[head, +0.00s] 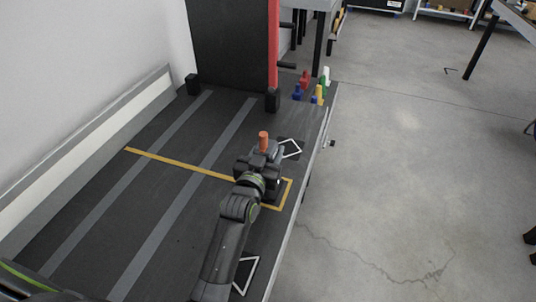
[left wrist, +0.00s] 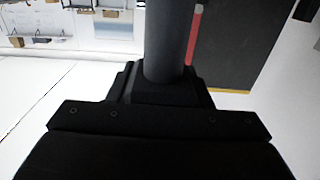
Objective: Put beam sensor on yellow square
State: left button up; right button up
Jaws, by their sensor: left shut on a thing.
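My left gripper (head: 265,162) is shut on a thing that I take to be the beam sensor. An orange upright cylinder (head: 263,137) shows just above the jaws in the head view. In the left wrist view a dark grey upright post (left wrist: 170,40) rises from the dark gripper body (left wrist: 160,120); the fingertips cannot be made out there. The yellow square outline (head: 289,195) is on the dark floor panel, at the right end of a yellow line, partly hidden by my left arm. The gripper is at its upper left in the picture. My right gripper is not in view.
White outlines mark the panel above (head: 298,147) and below (head: 248,285) the yellow square. Several coloured pegs (head: 318,92) stand at the far right edge. A tall dark panel with a red edge (head: 272,45) rises at the back. The left part of the panel is clear.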

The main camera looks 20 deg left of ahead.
pick_arm(q)
jog(key=shift+f, duration=0.1)
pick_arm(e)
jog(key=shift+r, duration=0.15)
pick_arm(q)
jog(key=shift+f, duration=0.15)
jog(key=o, duration=1.2)
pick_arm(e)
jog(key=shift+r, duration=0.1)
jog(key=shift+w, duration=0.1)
